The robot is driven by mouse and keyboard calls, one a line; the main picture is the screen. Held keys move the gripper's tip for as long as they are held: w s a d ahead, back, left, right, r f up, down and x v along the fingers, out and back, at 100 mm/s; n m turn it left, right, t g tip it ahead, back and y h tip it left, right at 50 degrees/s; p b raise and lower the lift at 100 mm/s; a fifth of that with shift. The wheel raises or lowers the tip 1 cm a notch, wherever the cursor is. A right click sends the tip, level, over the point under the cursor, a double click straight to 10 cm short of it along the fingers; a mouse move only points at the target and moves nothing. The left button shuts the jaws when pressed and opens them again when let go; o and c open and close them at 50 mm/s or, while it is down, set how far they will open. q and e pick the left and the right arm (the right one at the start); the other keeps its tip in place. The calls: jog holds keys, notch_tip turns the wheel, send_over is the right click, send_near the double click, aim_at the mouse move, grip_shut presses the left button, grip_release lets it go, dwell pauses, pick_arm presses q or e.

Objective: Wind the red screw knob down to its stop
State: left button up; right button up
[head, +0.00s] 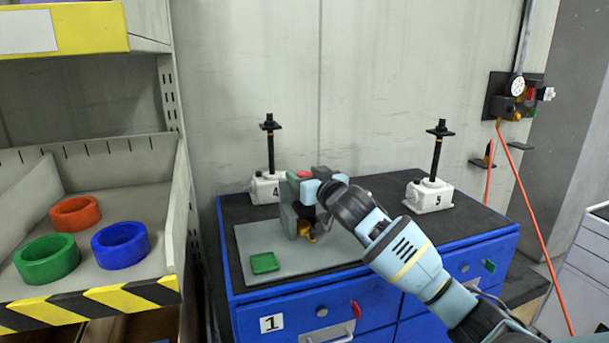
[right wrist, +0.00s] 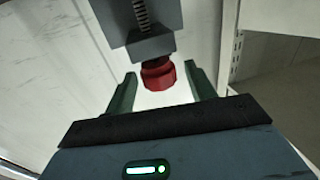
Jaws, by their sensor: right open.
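The red screw knob (right wrist: 158,75) shows in the right wrist view at the end of a threaded screw, under a grey block (right wrist: 150,44). In the head view only a small bit of red (head: 304,174) shows at the grey stand (head: 288,212), beside my right gripper (head: 312,186). My right gripper also shows in the right wrist view (right wrist: 160,72). It is open, with one dark green finger on each side of the knob and a visible gap on both sides. My left gripper is not in view.
White jacks numbered 4 (head: 268,188) and 5 (head: 430,196) stand behind and to the right. A shelf at left holds coloured rings (head: 121,244).

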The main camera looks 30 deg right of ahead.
jog(key=shift+w, duration=0.4)
jog(key=c, duration=1)
jog(key=shift+a+m+h, duration=0.15)
jog(key=shift+m+h, duration=0.25)
jog(key=shift+h, duration=0.2)
